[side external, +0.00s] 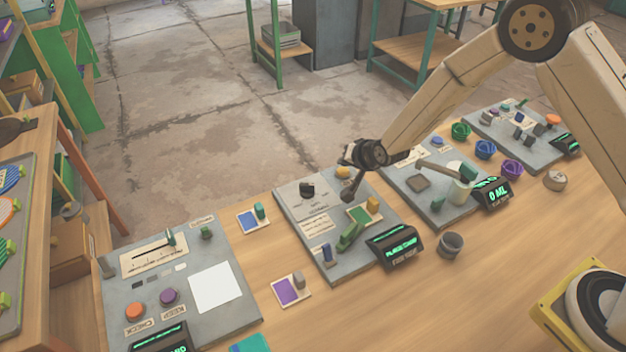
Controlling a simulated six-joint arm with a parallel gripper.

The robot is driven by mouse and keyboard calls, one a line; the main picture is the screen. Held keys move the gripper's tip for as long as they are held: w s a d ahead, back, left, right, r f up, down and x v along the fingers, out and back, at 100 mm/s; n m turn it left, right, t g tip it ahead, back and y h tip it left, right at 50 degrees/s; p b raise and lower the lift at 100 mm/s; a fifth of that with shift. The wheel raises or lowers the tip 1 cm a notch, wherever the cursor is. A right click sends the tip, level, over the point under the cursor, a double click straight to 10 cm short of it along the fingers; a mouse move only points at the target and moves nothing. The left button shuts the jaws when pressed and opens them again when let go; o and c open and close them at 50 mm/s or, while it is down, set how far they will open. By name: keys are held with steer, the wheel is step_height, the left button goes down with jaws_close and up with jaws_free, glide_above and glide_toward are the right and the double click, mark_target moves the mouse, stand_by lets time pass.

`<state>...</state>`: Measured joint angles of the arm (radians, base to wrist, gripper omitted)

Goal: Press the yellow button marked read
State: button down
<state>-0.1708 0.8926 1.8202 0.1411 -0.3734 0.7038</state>
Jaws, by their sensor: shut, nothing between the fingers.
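The middle grey panel (325,263) lies on the wooden table. A yellow round button (343,172) sits near its far right corner, partly hidden by my gripper and wrist. Its label is too small or covered to read. My gripper (348,197) is shut and empty, pointing down over the panel just on the near side of the yellow button. I cannot tell whether it touches the panel or the button. A black knob (307,190) stands to the left on the same panel.
A display (395,245) with green text stands at the panel's near edge. The left panel (235,250) has an orange button (135,312) and a purple button (169,297). Two more panels lie to the right. A grey cup (451,244) and coloured bowls stand on the table.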

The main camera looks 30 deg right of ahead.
mark_target(345, 173)
steer(key=shift+f, duration=0.85)
stand_by(1.6)
steer(key=shift+r, duration=0.85)
steer(key=shift+r, duration=0.1)
steer(key=shift+r, duration=2.4)
